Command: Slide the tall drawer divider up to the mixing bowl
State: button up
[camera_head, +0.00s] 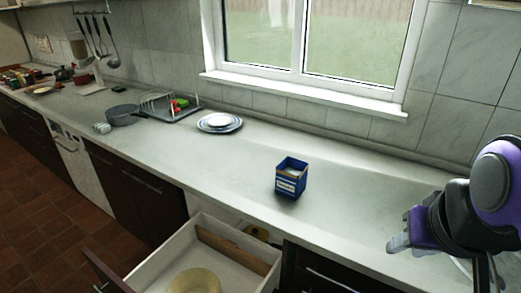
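The mixing bowl (195,282) is a pale yellow round shape low in the open white drawer (160,264), cut off by the bottom edge of the view. A long brown board, which looks like the tall drawer divider (231,249), stands on edge in the drawer, behind and right of the bowl. A stretch of drawer floor shows between them. My gripper (398,236) is at the right, over the counter and well away from the drawer. Its grey fingers show small and from the side; I cannot tell how far apart they are, and I see nothing held.
A blue box (291,178) stands on the counter (240,165) behind the drawer. Stacked plates (219,122), a dish rack (170,108) and a grey pan (124,115) are farther left. Counter between box and gripper is clear.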

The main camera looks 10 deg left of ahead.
aim_at(229, 249)
jog(key=l+u, duration=0.2)
jog(key=u, duration=0.8)
jog(key=j+u, duration=0.15)
jog(key=u, duration=0.15)
jog(key=i+j+u, duration=0.1)
jog(key=u, duration=0.25)
jog(key=j+z, duration=0.35)
jog(key=j, duration=0.15)
jog(key=j+z, duration=0.3)
jog(key=j, duration=0.2)
jog(key=j+z, duration=0.35)
jog(key=j, duration=0.15)
jog(key=i+j+z, duration=0.1)
jog(key=j+z, duration=0.3)
jog(key=j, duration=0.3)
jog(key=j+z, duration=0.35)
jog(key=j, duration=0.35)
